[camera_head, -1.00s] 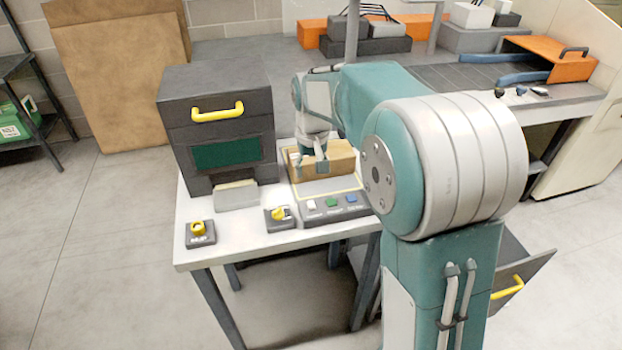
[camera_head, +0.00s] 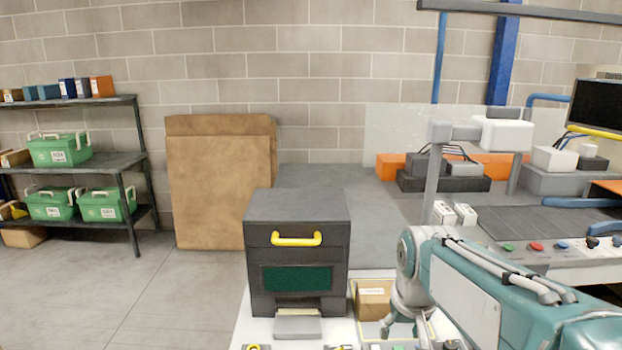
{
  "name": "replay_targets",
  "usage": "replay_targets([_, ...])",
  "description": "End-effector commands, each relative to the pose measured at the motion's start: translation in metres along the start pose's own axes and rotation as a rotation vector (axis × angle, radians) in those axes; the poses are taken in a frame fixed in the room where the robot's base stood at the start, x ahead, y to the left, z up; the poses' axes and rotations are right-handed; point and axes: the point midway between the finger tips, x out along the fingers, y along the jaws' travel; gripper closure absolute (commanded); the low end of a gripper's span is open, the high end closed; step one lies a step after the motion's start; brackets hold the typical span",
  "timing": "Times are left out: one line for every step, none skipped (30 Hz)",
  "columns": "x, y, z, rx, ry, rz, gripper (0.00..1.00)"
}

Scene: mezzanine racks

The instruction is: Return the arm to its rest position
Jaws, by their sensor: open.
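My teal and grey arm (camera_head: 470,290) reaches in from the lower right. My gripper (camera_head: 405,325) is open at the arm's far end, low over the white table, just right of a brown cardboard box (camera_head: 372,302). No object shows between its fingers. The box has a white label on its top and sits right of a dark grey machine (camera_head: 297,240) with a yellow handle and a dark green window.
The white table (camera_head: 250,325) is cut off by the lower edge. At left, a dark shelf rack (camera_head: 128,160) holds green boxes (camera_head: 60,150). Brown boards (camera_head: 215,185) lean on the wall. A conveyor bench (camera_head: 530,225) stands at right. Floor at left is clear.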

Motion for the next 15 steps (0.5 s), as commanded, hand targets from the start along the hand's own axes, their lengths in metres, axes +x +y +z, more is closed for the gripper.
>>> replay_targets([-0.009,0.000,0.014,0.000,0.026,0.000,0.37])
replay_targets([-0.013,0.000,0.022,0.000,0.038,0.000,0.37])
replay_targets([-0.018,0.000,0.032,0.000,0.055,0.000,0.37])
replay_targets([-0.021,0.000,0.040,0.000,0.068,0.000,0.37])
replay_targets([-0.024,0.000,0.048,0.000,0.081,0.000,0.37])
replay_targets([-0.027,0.001,0.058,0.000,0.099,0.000,0.37])
replay_targets([-0.029,0.001,0.066,0.000,0.111,0.000,0.37])
replay_targets([-0.030,0.001,0.074,0.000,0.124,0.000,0.37])
replay_targets([-0.032,0.001,0.085,0.000,0.140,0.000,0.37])
replay_targets([-0.033,0.001,0.092,0.000,0.154,0.000,0.37])
replay_targets([-0.034,0.001,0.100,0.000,0.167,0.000,0.37])
replay_targets([-0.034,0.001,0.109,0.000,0.183,0.000,0.37])
replay_targets([-0.034,0.001,0.116,0.000,0.193,0.000,0.37])
replay_targets([-0.034,0.001,0.122,0.000,0.203,0.000,0.37])
replay_targets([-0.034,0.001,0.130,0.000,0.216,0.000,0.37])
